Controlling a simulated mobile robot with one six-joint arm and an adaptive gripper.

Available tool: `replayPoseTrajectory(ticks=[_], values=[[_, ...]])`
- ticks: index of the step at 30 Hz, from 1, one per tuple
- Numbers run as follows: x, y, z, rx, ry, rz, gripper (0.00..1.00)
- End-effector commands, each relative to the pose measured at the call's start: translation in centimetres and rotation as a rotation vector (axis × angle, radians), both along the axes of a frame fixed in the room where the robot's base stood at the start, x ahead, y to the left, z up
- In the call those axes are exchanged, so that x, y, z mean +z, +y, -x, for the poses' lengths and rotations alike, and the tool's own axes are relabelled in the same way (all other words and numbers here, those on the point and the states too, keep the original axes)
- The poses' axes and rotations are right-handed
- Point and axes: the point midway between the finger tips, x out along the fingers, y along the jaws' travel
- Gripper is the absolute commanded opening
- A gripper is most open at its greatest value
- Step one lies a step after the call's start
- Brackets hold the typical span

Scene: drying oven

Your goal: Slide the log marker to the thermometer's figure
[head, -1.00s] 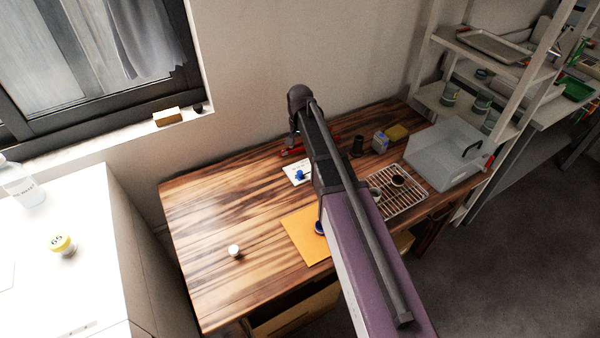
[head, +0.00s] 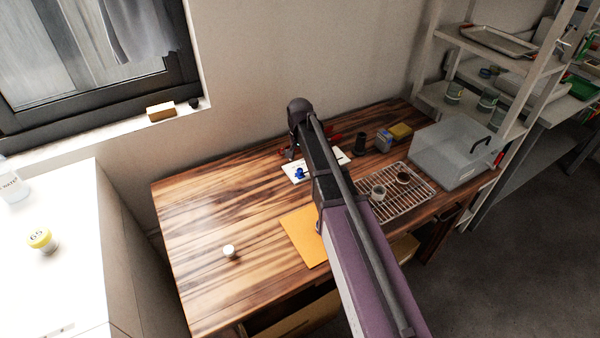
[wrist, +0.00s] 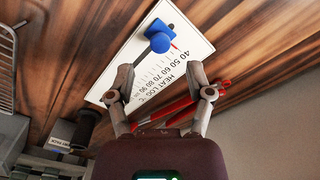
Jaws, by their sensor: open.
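The white heat log board (wrist: 125,65) lies on the wooden table, with a printed scale from 40 to 90 °C. Its blue marker knob (wrist: 160,42) stands at the 40 end, a red pointer beside it. The knob also shows in the head view (head: 299,173), beside my arm, on the board (head: 290,165). My gripper (wrist: 160,78) is open and empty over the board, its fingers apart, with the knob beyond the fingertips. A yellow-topped round item (head: 40,239) with a figure like 65 stands on the white surface at left; I cannot tell whether it is the thermometer.
Red-handled tools (wrist: 180,108) lie close beside my right finger. A dark cylinder (wrist: 86,125) stands at lower left. The wire rack (head: 410,200) holds small cups, near a clear box (head: 450,155). An orange mat (head: 300,235) and a small white-topped item (head: 229,251) are nearer.

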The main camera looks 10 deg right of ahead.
Motion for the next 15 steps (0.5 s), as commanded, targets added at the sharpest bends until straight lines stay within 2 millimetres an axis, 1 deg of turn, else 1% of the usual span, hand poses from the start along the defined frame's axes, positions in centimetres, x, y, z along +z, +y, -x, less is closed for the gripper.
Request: replayPoseTrajectory(ticks=[1, 15], values=[[-0.8, 0.0, 0.0, 0.0, 0.0, 0.0, 0.67], [-4.0, 0.0, 0.0, 0.0, 0.0, 0.0, 0.67]])
